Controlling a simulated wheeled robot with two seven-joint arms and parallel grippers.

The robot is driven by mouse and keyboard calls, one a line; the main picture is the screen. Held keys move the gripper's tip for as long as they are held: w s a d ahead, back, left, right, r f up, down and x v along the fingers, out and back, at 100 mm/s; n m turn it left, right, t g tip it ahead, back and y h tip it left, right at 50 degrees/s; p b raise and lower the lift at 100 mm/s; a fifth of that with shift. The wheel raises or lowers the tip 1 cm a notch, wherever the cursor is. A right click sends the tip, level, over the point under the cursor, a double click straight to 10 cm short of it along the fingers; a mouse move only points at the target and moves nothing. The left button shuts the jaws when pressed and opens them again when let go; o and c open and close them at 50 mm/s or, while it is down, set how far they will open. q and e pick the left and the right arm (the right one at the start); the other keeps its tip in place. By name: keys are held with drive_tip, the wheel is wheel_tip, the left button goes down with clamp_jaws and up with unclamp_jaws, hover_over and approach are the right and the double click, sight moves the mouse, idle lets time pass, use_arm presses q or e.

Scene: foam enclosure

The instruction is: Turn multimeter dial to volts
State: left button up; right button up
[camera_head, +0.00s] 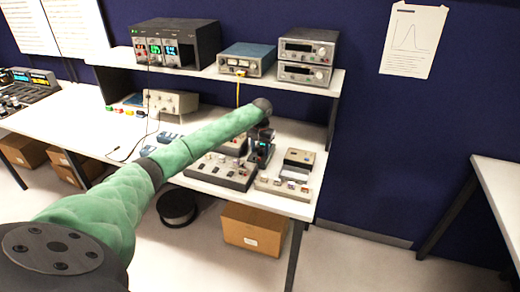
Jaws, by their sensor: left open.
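My left arm, in a green sleeve, reaches from the lower left over the workbench (110,138). My left gripper (262,150) is at its far end, pointing down over the right part of the bench top. It is open, small and dark in the view. It is just above or among small devices there, and I cannot tell whether it touches any. A multimeter with a dial cannot be told apart for sure; a dark device at the gripper blends with the fingers. My right gripper is not in view.
A grey control panel (222,172) and a light component board (284,188) lie beside the gripper. The shelf above holds a black power unit (190,42), a blue meter box (247,59) and stacked grey instruments (309,47). A cardboard box (252,229) and a black spool (177,206) are below.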

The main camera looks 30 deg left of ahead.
sight(261, 151)
use_arm(q)
drive_tip(key=shift+r+b, duration=0.35)
drive_tip(key=shift+r, duration=0.15)
wheel_tip(261, 151, up, 5)
drive_tip(key=shift+d+r+b, duration=0.1)
drive_tip(key=shift+r+b, duration=0.1)
drive_tip(key=shift+b, duration=0.85)
drive_tip(key=shift+r, duration=0.7)
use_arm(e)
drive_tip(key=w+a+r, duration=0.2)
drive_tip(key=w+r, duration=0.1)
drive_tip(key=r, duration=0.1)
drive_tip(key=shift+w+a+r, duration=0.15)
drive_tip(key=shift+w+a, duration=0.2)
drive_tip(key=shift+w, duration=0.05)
